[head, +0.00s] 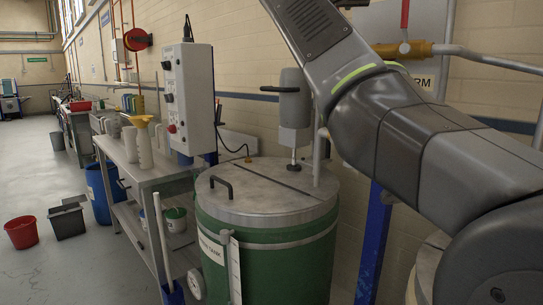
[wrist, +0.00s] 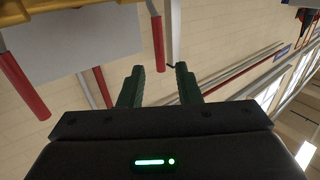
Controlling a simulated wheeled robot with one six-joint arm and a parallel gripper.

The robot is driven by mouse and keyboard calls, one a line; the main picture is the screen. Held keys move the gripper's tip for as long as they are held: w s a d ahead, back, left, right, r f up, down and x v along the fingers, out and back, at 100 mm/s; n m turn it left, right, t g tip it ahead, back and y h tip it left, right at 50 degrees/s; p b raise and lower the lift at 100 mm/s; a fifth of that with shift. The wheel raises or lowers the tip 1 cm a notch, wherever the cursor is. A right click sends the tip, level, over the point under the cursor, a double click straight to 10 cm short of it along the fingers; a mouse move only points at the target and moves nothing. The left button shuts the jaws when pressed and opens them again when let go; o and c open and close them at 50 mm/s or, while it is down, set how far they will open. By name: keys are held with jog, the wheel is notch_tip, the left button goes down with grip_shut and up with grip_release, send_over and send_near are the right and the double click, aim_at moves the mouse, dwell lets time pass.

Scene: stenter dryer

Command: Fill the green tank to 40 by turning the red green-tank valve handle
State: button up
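The green tank (head: 268,262) stands in the middle of the head view under a grey metal lid (head: 262,195). A white level strip (head: 235,272) is on its front, but I cannot read the level. A red valve handle (head: 405,12) stands upright above a brass valve (head: 410,49) on the wall pipe. In the wrist view, my gripper (wrist: 159,72) is open, its two dark green fingers apart. A red handle (wrist: 158,44) shows near the gap between the fingertips; contact is not clear. Another red handle (wrist: 22,85) is at left. I cannot tell which is the green-tank valve's. My gripper is outside the head view.
A grey control box (head: 188,98) and a mixer motor (head: 294,98) stand by the tank. A metal cart (head: 150,175) with bottles is left of it. Red (head: 21,232) and black (head: 67,221) buckets sit on the floor. The left aisle is mostly clear.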

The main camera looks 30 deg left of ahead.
jog(key=b+v, duration=0.1)
jog(key=v, duration=0.6)
jog(key=shift+s+b, duration=0.15)
jog(key=shift+b, duration=0.2)
jog(key=shift+d, duration=0.1)
jog(key=v, duration=1.3)
jog(key=shift+s, duration=0.35)
jog(key=shift+d+f, duration=0.1)
dwell(0.4)
jog(key=x, duration=0.8)
jog(key=shift+w, duration=0.15)
dwell(0.7)
